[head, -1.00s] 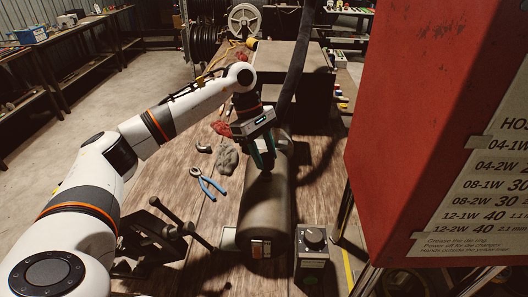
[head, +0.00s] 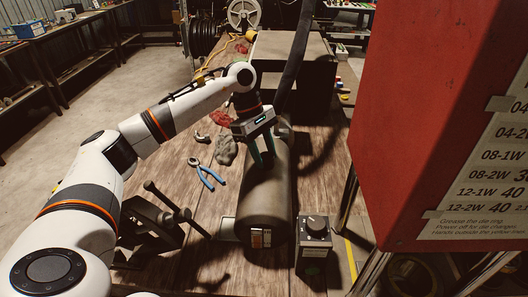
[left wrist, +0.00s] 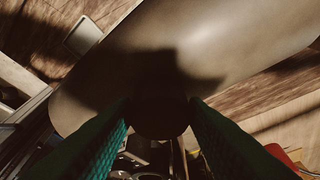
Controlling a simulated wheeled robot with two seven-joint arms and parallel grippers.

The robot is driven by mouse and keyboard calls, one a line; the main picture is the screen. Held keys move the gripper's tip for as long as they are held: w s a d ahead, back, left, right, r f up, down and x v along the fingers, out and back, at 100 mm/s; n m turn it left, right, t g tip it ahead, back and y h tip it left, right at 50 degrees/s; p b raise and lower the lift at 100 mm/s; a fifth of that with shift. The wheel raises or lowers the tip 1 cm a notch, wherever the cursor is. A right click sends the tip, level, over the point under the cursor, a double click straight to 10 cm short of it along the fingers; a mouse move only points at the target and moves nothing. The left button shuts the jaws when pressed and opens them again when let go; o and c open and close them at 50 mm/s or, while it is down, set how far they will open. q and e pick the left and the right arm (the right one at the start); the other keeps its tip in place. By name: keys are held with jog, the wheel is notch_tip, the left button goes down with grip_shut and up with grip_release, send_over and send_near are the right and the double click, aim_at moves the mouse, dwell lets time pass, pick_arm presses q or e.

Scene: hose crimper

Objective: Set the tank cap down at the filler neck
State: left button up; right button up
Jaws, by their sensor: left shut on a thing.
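The tank is a dull grey-brown cylinder (head: 268,205) lying lengthwise on the wooden bench, and its curved side fills much of the left wrist view (left wrist: 215,45). My left gripper (head: 264,163) points down over the tank's far part. In the left wrist view its two green fingers (left wrist: 160,112) are shut on a dark round thing, the tank cap (left wrist: 160,122), which is in deep shadow. The cap shows close to the tank's surface; I cannot tell whether it touches. The filler neck cannot be made out. My right gripper is not in view.
Blue-handled pliers (head: 206,173) and a grey rag (head: 226,150) lie left of the tank. A control box with a black knob (head: 315,229) stands at its near right. A big red cabinet (head: 450,110) blocks the right side. A dark hose (head: 296,70) hangs behind the gripper.

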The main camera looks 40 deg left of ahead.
pick_arm(q)
jog(key=shift+f, duration=0.15)
jog(key=o, duration=1)
jog(key=shift+w+a+r, duration=0.1)
jog(key=shift+a+r, duration=0.05)
jog(key=shift+r, duration=0.35)
jog(key=b+v, duration=0.2)
jog(key=v, duration=0.9)
